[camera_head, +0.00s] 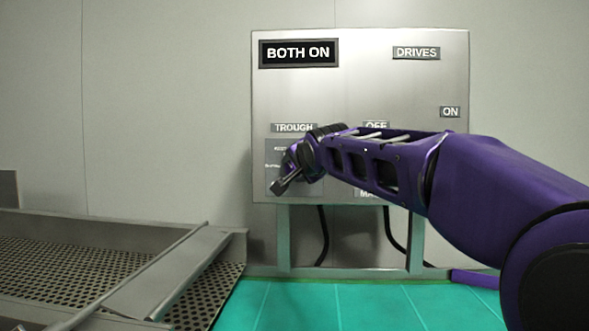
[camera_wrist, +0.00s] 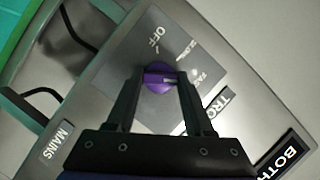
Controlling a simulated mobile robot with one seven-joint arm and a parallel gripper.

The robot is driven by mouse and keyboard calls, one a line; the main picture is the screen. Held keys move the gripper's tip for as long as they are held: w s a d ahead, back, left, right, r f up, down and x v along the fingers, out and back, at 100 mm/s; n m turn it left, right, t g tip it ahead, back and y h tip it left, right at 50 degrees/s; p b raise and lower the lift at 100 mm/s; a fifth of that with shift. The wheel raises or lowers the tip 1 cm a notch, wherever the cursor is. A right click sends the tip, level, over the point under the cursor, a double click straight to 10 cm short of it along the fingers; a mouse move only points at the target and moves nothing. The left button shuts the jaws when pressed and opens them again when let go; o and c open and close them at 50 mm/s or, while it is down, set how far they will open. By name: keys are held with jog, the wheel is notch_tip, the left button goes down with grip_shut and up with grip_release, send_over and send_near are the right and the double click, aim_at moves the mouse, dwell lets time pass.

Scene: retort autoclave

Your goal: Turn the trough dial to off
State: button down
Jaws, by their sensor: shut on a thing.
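The steel control panel (camera_head: 360,90) carries a grey dial plate under the label TROUGH (camera_head: 293,127). In the wrist view the purple trough dial (camera_wrist: 158,86) sits on this plate (camera_wrist: 135,52). OFF (camera_wrist: 157,36) and FAST (camera_wrist: 201,78) are printed there; another label between them is hard to read. The dial's pale mark faces right in the wrist view, roughly towards FAST. My gripper (camera_wrist: 159,78) is shut on the dial, one finger on each side. In the head view my gripper (camera_head: 290,180) is at the plate, and the dial is hidden.
The panel's display (camera_head: 298,53) reads BOTH ON. A DRIVES label (camera_head: 416,53) and an ON label (camera_head: 449,112) are at right; my arm covers the controls between. A perforated metal conveyor or tray (camera_head: 70,270) stands at left. The floor below is green.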

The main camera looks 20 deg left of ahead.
jog(key=n+p, duration=0.1)
jog(key=n+h, duration=0.1)
jog(key=shift+s+a+r+n+p, duration=0.1)
jog(key=shift+a+r+n+p, duration=0.1)
jog(key=shift+n+p, duration=0.15)
jog(key=n+h+p, duration=0.1)
jog(key=n+h, duration=0.2)
jog(key=n, duration=0.1)
jog(key=n+h, duration=0.1)
jog(key=n, duration=0.1)
jog(key=n+h+p, duration=0.1)
jog(key=n+h, duration=0.1)
jog(key=shift+a+f+t, duration=0.1)
jog(key=shift+a+t, duration=0.1)
jog(key=shift+t, duration=0.2)
jog(key=n+t+h, duration=0.1)
jog(key=n, duration=0.1)
jog(key=shift+n+h, duration=0.35)
jog(key=shift+h, duration=0.05)
dwell(0.4)
jog(key=shift+c, duration=1.4)
grip_release()
